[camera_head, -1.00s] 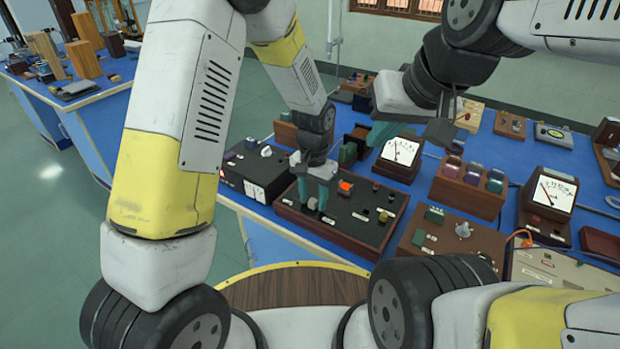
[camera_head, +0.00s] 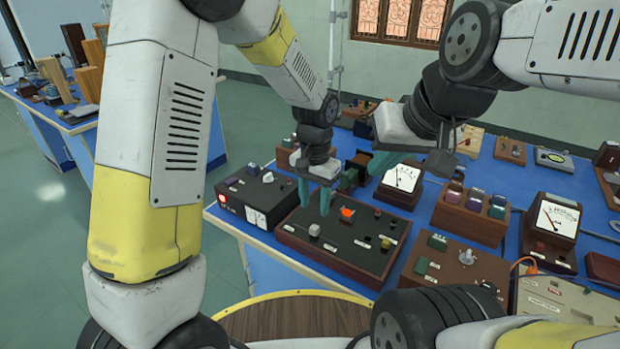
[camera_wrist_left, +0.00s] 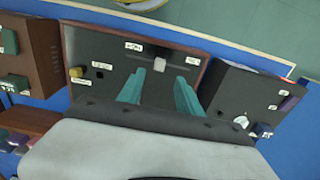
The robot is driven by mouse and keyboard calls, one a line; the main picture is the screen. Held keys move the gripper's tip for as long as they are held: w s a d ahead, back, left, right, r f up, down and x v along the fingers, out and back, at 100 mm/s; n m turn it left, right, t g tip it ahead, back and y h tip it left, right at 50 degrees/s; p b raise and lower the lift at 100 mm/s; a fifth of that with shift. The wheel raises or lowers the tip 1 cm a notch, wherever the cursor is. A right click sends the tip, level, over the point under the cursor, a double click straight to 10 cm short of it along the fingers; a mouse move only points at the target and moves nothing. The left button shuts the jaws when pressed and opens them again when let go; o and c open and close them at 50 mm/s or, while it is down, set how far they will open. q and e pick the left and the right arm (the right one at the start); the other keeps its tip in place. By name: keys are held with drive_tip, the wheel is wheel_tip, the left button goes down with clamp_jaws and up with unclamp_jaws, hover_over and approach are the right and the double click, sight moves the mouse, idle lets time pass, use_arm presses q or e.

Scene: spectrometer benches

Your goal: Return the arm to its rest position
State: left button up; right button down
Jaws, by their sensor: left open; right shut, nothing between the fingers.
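My left gripper (camera_head: 314,195) is open and empty above the dark switch panel (camera_head: 335,258) with the lit orange-red switch (camera_head: 347,213) and a grey knob (camera_head: 314,230). In the left wrist view its two teal fingers (camera_wrist_left: 165,88) are apart over the same panel, with the grey knob (camera_wrist_left: 160,66) beyond the fingertips. My right gripper (camera_head: 385,162) is further right, beside a white-faced meter (camera_head: 401,178), its teal fingers partly hidden by its own wrist.
A black power box (camera_head: 255,197) stands left of the panel. Meters, knob boxes and a wooden box with several coloured blocks (camera_head: 470,216) crowd the blue bench. Another bench (camera_head: 60,125) stands at far left. The floor between the benches is clear.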

use_arm(q)
drive_tip(key=s+a+r+n+t+h, duration=0.1)
drive_tip(key=s+a+r+n, duration=0.15)
drive_tip(key=a+r, duration=0.4)
drive_tip(key=s+a+r+n+t+h, duration=0.1)
drive_tip(key=s+a+r+t, duration=0.15)
drive_tip(key=a+r, duration=0.4)
drive_tip(key=s+a+r+n+t, duration=0.2)
drive_tip(key=s+a+r, duration=0.4)
drive_tip(key=s, duration=0.5)
drive_tip(key=shift+r+n+t, duration=0.35)
drive_tip(key=shift+r+n, duration=0.2)
drive_tip(key=shift+r, duration=0.35)
